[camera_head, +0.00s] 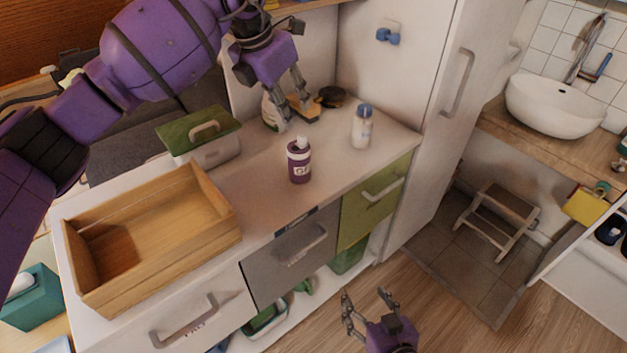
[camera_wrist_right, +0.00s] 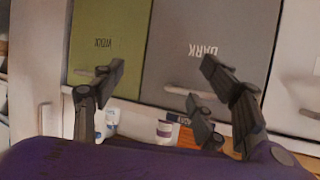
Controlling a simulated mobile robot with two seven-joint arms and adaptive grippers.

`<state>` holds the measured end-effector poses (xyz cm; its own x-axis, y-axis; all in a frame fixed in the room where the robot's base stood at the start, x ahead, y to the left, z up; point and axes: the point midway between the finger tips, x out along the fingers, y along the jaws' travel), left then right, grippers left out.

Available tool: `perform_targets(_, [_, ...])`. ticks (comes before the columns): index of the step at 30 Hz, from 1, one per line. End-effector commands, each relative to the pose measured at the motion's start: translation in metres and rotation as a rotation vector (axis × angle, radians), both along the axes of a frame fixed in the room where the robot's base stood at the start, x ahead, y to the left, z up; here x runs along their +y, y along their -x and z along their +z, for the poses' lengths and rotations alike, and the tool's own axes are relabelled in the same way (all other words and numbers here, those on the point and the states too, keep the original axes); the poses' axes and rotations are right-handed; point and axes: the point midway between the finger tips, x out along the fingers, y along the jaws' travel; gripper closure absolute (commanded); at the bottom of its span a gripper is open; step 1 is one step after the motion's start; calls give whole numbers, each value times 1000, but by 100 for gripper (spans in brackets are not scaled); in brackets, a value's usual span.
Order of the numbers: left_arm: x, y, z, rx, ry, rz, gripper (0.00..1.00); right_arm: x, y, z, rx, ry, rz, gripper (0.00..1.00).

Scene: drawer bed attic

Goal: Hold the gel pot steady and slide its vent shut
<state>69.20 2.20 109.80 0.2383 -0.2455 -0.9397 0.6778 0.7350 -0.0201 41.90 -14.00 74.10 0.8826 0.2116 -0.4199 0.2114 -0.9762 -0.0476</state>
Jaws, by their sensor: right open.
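A purple pot (camera_head: 299,164) with a white top and a white label stands upright on the white counter (camera_head: 262,205). The label seems to begin with "G", so I take it for the gel pot; its vent is too small to make out. My left gripper (camera_head: 298,118) is low over the counter behind the pot, apart from it. A tan thing (camera_head: 303,106) shows by its fingers, and I cannot tell whether it is held. My right gripper (camera_head: 366,298) is open and empty in front of the drawers, below counter height; its spread fingers show in the right wrist view (camera_wrist_right: 165,85).
A white bottle with a blue cap (camera_head: 361,128) stands right of the pot. A pale container (camera_head: 272,112) and a dark round thing (camera_head: 331,96) are near my left gripper. A wooden tray (camera_head: 215,239) and a green-lidded box (camera_head: 220,150) stand left. The tall white cabinet (camera_head: 425,120) bounds the right.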

Motion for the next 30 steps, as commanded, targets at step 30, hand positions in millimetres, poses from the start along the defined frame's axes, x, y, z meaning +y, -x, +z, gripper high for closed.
perform_targets(30, [-1, 0, 0, 0, 1, -1, 69, 121, -254, 165, -426, -100, 238, 33])
